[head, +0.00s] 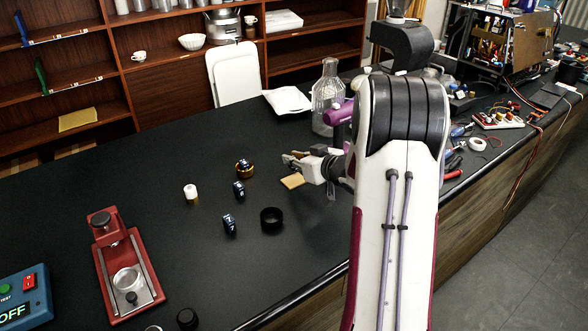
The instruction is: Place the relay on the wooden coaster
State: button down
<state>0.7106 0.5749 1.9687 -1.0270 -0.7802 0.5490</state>
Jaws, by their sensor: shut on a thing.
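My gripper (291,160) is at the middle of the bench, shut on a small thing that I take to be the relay. The relay is mostly hidden by the fingers, and its shape is too small to tell. The wooden coaster (292,182) is a small tan square lying on the black bench top. My fingertips are just above and beyond it in the picture; the exact height cannot be told. The visible part of the coaster is bare.
Two small dark blue blocks (229,224), a black ring (271,218), a brass-rimmed part (244,169) and a white cylinder (190,191) stand left of the coaster. A glass bottle (328,97) stands behind my gripper. A red press (124,257) is at the front left.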

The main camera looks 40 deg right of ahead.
aim_at(297, 169)
jog(key=shift+f, duration=1.85)
jog(key=shift+f, duration=0.1)
jog(key=c, duration=2)
grip_release()
jog(key=shift+s+r, duration=0.1)
jog(key=shift+r, duration=0.1)
jog(key=shift+v, duration=5.9)
